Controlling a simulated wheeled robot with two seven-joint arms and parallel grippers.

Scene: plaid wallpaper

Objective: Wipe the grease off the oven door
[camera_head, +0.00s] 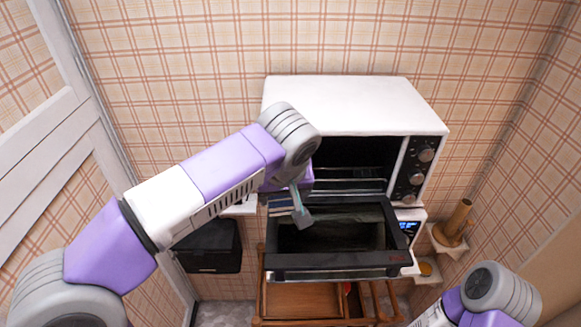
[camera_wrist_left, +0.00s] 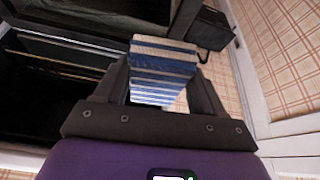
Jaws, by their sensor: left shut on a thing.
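The white oven (camera_head: 355,105) stands against the back wall with its dark-framed door (camera_head: 335,262) folded down toward me. The door's glass (camera_head: 340,236) looks dark, with cloudy patches; I cannot tell which are grease. My left gripper (camera_head: 301,214) is over the left part of the open door. It is shut on a blue-and-white striped cloth (camera_wrist_left: 163,66), which shows between its two fingers in the left wrist view; its edge also shows in the head view (camera_head: 279,205). Whether the cloth touches the glass I cannot tell. My right gripper is out of view.
Oven knobs (camera_head: 425,155) line the right of the cavity, which holds wire racks (camera_head: 350,178). A black box (camera_head: 210,245) is at the left. A wooden pestle-like object (camera_head: 458,218) stands on a small right shelf. A wooden cart (camera_head: 300,300) is below.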

